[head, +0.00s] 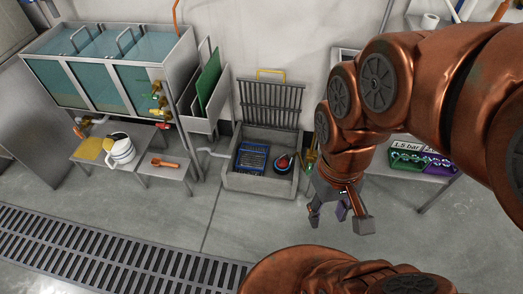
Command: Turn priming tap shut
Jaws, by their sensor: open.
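Several small brass taps show. A brass tap with a green handle (160,99) is on the right end of the glass tank, with a red-handled tap (163,125) below it. Another small brass tap (82,122) is under the tank's left part. A brass and green fitting (310,158) shows partly behind my arm, right of the sink. I cannot tell which of these is the priming tap, nor how its handle is turned. My gripper (339,218) is open and empty above the floor, right of the sink and apart from every tap.
The glass tank (105,28) stands at left above low benches with a white jug (121,150) and an orange scoop (166,163). A grey sink (262,184) holds a blue rack. Green and purple crates (407,159) are at right. A floor grate (110,255) crosses the front left; the floor before the sink is clear.

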